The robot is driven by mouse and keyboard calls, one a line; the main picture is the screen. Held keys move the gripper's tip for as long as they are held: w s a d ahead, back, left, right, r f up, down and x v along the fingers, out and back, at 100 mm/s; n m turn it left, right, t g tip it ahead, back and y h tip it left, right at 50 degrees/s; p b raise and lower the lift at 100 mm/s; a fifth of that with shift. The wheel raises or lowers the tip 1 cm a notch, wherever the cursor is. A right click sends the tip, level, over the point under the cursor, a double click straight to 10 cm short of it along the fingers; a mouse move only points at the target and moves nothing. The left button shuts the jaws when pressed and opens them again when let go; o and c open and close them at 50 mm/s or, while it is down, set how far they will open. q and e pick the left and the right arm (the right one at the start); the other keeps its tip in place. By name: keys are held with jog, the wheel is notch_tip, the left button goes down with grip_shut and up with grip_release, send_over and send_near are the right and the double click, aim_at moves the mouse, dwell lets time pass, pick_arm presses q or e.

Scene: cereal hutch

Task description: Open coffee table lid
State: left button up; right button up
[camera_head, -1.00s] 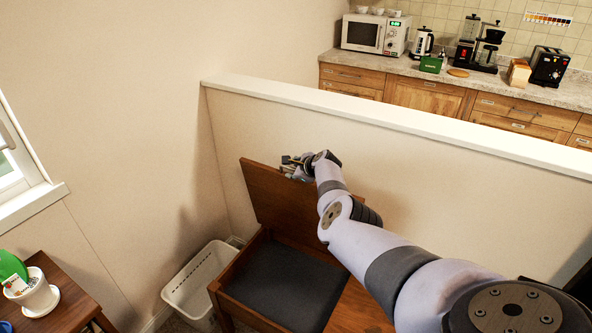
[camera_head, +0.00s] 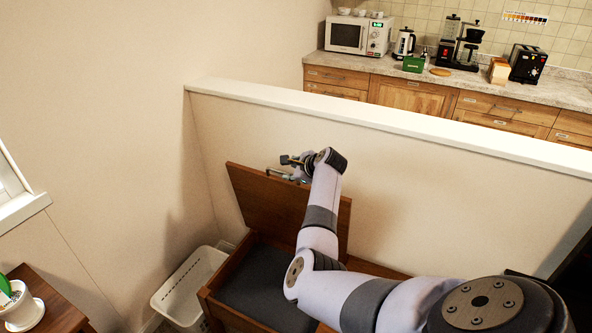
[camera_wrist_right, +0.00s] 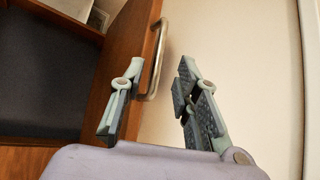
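The coffee table lid (camera_head: 260,190) is a brown wooden panel standing raised, near upright, at the back of the table, close to the half wall. The table's open compartment (camera_head: 262,285) shows a dark grey inside. A metal bar handle (camera_wrist_right: 159,50) is on the lid near its top edge; it also shows in the head view (camera_head: 284,174). My right gripper (camera_head: 287,160) is at the lid's top edge by the handle. In the right wrist view its fingers (camera_wrist_right: 158,92) are apart, with nothing clamped between them. My left gripper is out of view.
A white basket (camera_head: 186,285) stands left of the table. The half wall (camera_head: 400,125) runs behind the lid. A side table with a potted plant (camera_head: 22,308) is at the lower left. The kitchen counter (camera_head: 430,78) lies beyond the wall.

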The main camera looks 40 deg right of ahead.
jog(key=shift+v, duration=1.6)
jog(key=s+a+f+n+g, duration=0.1)
jog(key=s+a+f+n, duration=0.25)
jog(key=f, duration=0.65)
jog(key=s+a+f+n+g, duration=0.2)
jog(key=a+f+n, duration=0.25)
jog(key=f, duration=0.45)
jog(key=s+a+f+n+g, duration=0.1)
jog(key=s+a+f+n, duration=0.25)
jog(key=f, duration=0.65)
jog(key=s+a+f+n+g, duration=0.1)
jog(key=s+a+f+n, duration=0.35)
jog(key=s+f, duration=0.35)
jog(key=s+a+f+n+g, duration=0.2)
jog(key=s+a+f+n, duration=0.25)
jog(key=s+f, duration=0.4)
jog(key=s+a+f+n+g, duration=0.1)
jog(key=s+a+f+n, duration=0.2)
jog(key=s, duration=0.7)
jog(key=s+a+f+n+g+y, duration=0.1)
jog(key=s+a+f+n, duration=0.2)
jog(key=s, duration=0.8)
jog(key=s+a+f+n, duration=0.3)
jog(key=s+n, duration=0.1)
jog(key=s, duration=0.7)
jog(key=shift+a+f+g+y, duration=0.2)
jog(key=shift+f+g+y, duration=0.1)
jog(key=shift+g, duration=0.1)
